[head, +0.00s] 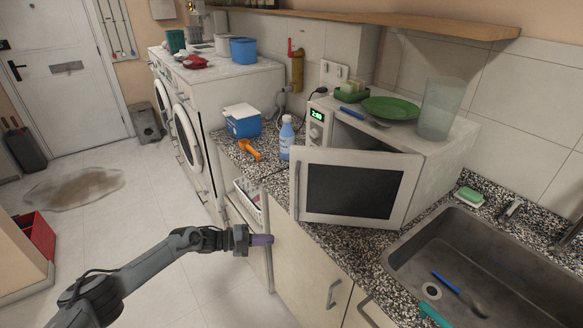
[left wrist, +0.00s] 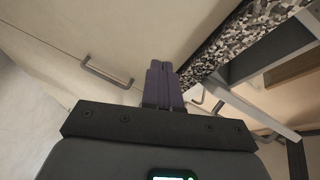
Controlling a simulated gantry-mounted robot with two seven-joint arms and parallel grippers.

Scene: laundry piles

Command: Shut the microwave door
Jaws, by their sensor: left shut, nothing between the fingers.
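The white microwave (head: 445,160) stands on the speckled counter, its green display lit. Its door (head: 355,187), with a dark window and pale frame, is swung open toward the front and hangs over the counter edge. My left gripper (head: 262,240) is in front of the lower cabinets, below and to the left of the door, apart from it. Its purple fingers (left wrist: 162,82) are together and empty in the left wrist view, near the counter edge (left wrist: 235,45). My right gripper is not in view.
A green plate (head: 391,108) and a clear container (head: 440,108) sit on the microwave. The sink (head: 405,250) is at right. Floor at left is mostly open.

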